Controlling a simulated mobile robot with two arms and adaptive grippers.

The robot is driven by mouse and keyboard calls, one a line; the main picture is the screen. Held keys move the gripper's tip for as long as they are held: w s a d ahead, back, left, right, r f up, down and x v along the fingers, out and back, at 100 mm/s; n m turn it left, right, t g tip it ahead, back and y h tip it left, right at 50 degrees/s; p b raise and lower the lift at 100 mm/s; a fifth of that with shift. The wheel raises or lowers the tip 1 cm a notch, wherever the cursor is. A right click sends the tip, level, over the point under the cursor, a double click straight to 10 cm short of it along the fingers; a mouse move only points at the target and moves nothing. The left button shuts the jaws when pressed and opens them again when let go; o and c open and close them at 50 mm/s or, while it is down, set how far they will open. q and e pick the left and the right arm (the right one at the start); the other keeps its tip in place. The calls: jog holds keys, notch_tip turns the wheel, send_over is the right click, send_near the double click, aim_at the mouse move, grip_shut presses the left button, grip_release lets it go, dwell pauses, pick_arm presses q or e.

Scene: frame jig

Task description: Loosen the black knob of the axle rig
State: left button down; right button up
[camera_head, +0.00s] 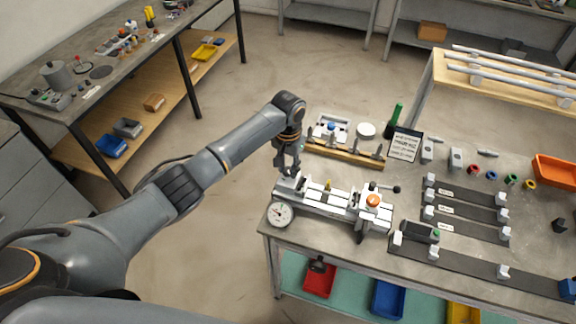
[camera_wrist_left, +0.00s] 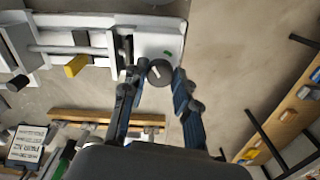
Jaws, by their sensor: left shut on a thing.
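The axle rig (camera_head: 335,200) is a pale grey fixture lying along the near left part of the workbench, with a round dial gauge (camera_head: 280,214) at its left front. An orange knob (camera_head: 373,200) sits on its right part. My left gripper (camera_head: 287,172) points down at the rig's left end. In the left wrist view, the black knob (camera_wrist_left: 159,72), round with a pale mark, sits between the fingertips of my left gripper (camera_wrist_left: 158,78), which is shut on it. In the head view the fingers hide the knob. My right gripper is out of view.
A wooden-edged rack (camera_head: 345,152) lies behind the rig, with a sign (camera_head: 405,145) beside it. Dark strips with pale blocks (camera_head: 465,213) and an orange bin (camera_head: 555,171) lie to the right. Open floor (camera_head: 300,75) separates this bench from the left bench (camera_head: 95,75).

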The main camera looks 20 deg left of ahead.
pick_arm(q)
jog(key=n, duration=0.5)
jog(key=shift+n, duration=2.6)
jog(key=shift+r, duration=0.1)
jog(key=c, duration=1)
grip_release()
